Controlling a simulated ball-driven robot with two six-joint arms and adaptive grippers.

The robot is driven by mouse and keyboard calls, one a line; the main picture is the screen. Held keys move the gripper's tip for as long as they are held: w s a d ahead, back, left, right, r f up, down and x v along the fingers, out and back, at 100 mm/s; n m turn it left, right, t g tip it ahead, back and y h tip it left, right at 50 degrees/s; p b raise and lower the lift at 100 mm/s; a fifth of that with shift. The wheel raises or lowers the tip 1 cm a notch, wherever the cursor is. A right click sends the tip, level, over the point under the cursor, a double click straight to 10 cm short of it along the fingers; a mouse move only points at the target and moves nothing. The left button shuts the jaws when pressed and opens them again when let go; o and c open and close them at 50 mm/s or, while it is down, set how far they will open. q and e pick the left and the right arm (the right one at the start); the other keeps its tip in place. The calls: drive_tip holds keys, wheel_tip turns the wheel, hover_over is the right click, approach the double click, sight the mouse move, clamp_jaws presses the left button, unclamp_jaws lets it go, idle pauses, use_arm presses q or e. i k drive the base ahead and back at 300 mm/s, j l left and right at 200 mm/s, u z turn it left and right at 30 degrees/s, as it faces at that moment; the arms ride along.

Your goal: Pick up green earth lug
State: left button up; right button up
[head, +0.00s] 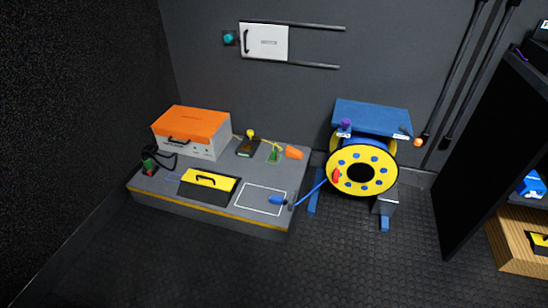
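A small green piece (274,154) lies near the back right of the low grey platform (215,205), beside an orange piece (293,152). It looks like the green earth lug, but it is too small to make out its shape. A second object with some green on it, a dark device with a black cable (150,166), stands at the platform's left end. Neither of my grippers is in view.
On the platform are an orange-lidded case (191,132), a yellow-lidded black box (209,186), a yellow-knobbed device (249,144) and a blue connector (277,200) by a white outline. A yellow cable reel (374,154) stands right of it. The front floor (300,270) is clear.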

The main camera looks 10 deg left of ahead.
sight(274, 156)
drive_tip(key=i+j+u, duration=0.1)
drive_tip(key=i+j, duration=1.6)
drive_tip(key=i, duration=0.15)
drive_tip(key=j+u, duration=0.05)
